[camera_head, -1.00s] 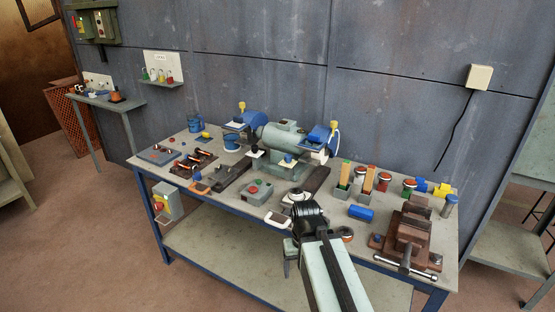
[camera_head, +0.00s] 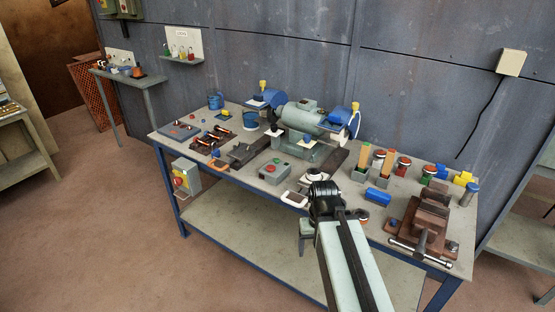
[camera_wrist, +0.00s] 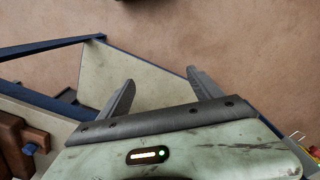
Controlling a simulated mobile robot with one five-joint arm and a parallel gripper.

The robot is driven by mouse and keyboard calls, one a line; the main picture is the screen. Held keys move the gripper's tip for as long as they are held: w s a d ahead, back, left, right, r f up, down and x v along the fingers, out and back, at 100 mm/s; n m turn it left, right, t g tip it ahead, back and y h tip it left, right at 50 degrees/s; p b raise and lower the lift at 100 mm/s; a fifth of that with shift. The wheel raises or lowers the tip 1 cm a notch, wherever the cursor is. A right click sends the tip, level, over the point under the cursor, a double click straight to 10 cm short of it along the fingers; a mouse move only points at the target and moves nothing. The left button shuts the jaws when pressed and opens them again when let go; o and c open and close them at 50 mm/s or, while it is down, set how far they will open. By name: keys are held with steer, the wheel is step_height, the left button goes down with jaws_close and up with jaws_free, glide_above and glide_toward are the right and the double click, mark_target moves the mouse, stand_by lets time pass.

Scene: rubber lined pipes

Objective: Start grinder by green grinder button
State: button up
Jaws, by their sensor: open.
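The bench grinder (camera_head: 306,117), a grey-green motor with blue wheel guards, stands at the back of the workbench in the head view. In front of it on the benchtop is a small grey control box (camera_head: 273,173) with one red and one green button (camera_head: 281,162). My arm reaches in from the lower right to the bench's front edge. My gripper (camera_head: 305,242) hangs at that edge, right of and below the box, partly hidden by my arm. In the wrist view my gripper (camera_wrist: 160,77) is open and empty, with its two dark fingers apart. The buttons are not in the wrist view.
A brown vise (camera_head: 427,222) and a blue block (camera_head: 377,196) are on the right of the benchtop. The lower shelf (camera_head: 245,240) is bare.

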jaws_close()
stand_by(1.8)
